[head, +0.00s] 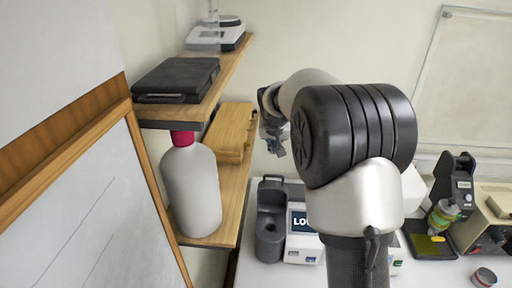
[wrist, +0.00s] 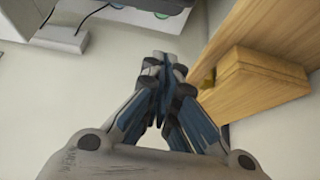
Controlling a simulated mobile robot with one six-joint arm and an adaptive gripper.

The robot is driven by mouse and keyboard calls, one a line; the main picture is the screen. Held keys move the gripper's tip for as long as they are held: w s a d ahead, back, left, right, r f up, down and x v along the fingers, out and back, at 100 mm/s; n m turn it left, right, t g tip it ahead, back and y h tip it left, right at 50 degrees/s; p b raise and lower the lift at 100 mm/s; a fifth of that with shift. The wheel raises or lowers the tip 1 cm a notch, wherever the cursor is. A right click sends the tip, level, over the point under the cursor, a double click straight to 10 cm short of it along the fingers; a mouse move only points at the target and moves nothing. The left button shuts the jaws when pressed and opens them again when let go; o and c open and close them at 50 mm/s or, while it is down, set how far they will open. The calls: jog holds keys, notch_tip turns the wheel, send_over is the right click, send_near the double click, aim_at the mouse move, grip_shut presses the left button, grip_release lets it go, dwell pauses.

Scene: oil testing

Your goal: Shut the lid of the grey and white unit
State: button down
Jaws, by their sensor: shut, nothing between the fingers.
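The grey and white unit (head: 303,252) stands on the white bench in the head view, with a dark grey part on its left and a lettered screen on its front. My arm covers its right side, and I cannot make out how its lid stands. My gripper (head: 277,150) is above and behind the unit, close to the wall and right of the wooden shelves. In the wrist view my gripper (wrist: 158,60) is shut and empty, its fingertips together. It touches nothing that I can see.
Wooden shelves (head: 228,180) at left hold a wooden box (head: 230,131), a white bottle with a red cap (head: 191,190), a black case (head: 177,78) and a scale (head: 216,36). A black instrument (head: 455,185) stands at right. A cable (wrist: 80,22) shows in the wrist view.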

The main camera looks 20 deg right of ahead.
jog(key=p+x, duration=0.2)
jog(key=x, duration=0.8)
jog(key=s, duration=0.2)
jog(key=s+a, duration=0.1)
jog(key=s, duration=0.1)
jog(key=shift+a+f, duration=0.1)
jog(key=shift+f, duration=0.3)
jog(key=shift+f+b, duration=0.15)
jog(key=shift+b, duration=0.25)
